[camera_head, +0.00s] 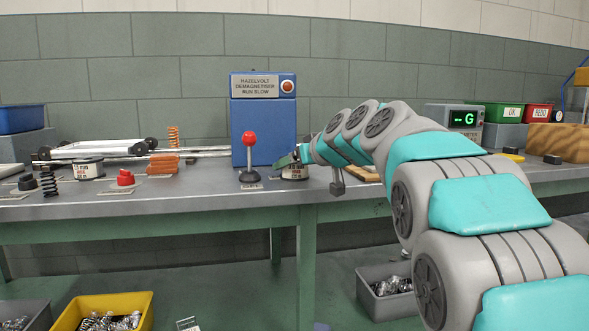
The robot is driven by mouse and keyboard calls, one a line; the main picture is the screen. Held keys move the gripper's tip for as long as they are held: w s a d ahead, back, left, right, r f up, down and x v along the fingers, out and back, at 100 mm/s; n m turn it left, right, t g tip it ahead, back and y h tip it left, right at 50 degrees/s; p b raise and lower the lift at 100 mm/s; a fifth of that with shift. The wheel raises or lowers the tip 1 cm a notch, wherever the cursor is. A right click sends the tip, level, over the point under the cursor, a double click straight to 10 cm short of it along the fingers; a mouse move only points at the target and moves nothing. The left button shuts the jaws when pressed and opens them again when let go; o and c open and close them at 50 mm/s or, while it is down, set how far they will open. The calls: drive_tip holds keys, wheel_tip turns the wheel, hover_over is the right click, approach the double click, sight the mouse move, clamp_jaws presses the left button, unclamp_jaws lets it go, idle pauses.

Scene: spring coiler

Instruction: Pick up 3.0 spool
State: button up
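A small labelled spool (295,173) stands on the bench just right of the red-knobbed lever, below the end of my arm. My gripper (291,161) is at the top of this spool, over or against it. Its fingers are small and partly hidden, so I cannot tell whether they are closed on it. A second labelled spool (88,169) stands on the left part of the bench. Another pale spool (10,168) is at the far left edge. The labels are too small to read surely, so I cannot tell which spool is the 3.0 one.
The blue demagnetiser box (263,128) stands close behind my gripper, with the red-knobbed lever (249,160) in front. A red knob (125,178), an orange block (163,164) and springs (48,183) are further left. The bench's front edge (180,208) is mostly clear.

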clamp_jaws()
idle(0.3)
drive_tip(key=shift+r, duration=0.15)
